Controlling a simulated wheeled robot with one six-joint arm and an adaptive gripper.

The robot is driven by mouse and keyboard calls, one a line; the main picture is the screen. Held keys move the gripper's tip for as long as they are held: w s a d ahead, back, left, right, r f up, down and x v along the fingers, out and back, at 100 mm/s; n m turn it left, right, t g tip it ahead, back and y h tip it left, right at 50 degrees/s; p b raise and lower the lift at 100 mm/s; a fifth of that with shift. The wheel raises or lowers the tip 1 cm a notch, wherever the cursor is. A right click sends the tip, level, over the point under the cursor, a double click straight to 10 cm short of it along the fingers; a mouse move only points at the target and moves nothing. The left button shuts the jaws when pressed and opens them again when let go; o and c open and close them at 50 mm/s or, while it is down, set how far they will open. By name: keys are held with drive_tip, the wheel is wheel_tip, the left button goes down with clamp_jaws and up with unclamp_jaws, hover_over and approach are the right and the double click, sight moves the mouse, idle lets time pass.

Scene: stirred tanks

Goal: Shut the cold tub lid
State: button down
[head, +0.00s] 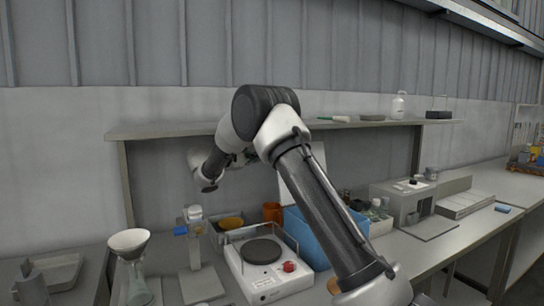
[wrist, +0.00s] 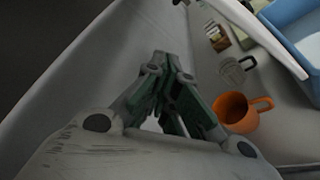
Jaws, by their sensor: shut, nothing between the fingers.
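The cold tub (head: 305,238) is a blue open box on the bench, partly hidden behind my arm. Its pale lid (head: 288,180) stands raised at the back of the tub, also partly covered by my arm. In the wrist view the blue tub (wrist: 288,14) fills the top right corner, with the white lid (wrist: 262,38) as a slanting band along its near side. My gripper (wrist: 168,62) is shut and empty in the wrist view, to the left of the lid and apart from it. In the head view my arm hides most of the gripper.
An orange mug (wrist: 234,112) stands near the lid; it also shows in the head view (head: 271,211). A hotplate (head: 263,262) with a rail stands left of the tub. A shelf (head: 170,131) runs above the bench. A grey device (head: 400,203) stands to the right.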

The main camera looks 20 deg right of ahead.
drive_tip(key=x, duration=1)
drive_tip(key=s, duration=0.1)
drive_tip(key=s+r, duration=0.1)
drive_tip(key=s, duration=0.1)
drive_tip(key=shift+s+r, duration=0.35)
drive_tip(key=shift+s, duration=0.05)
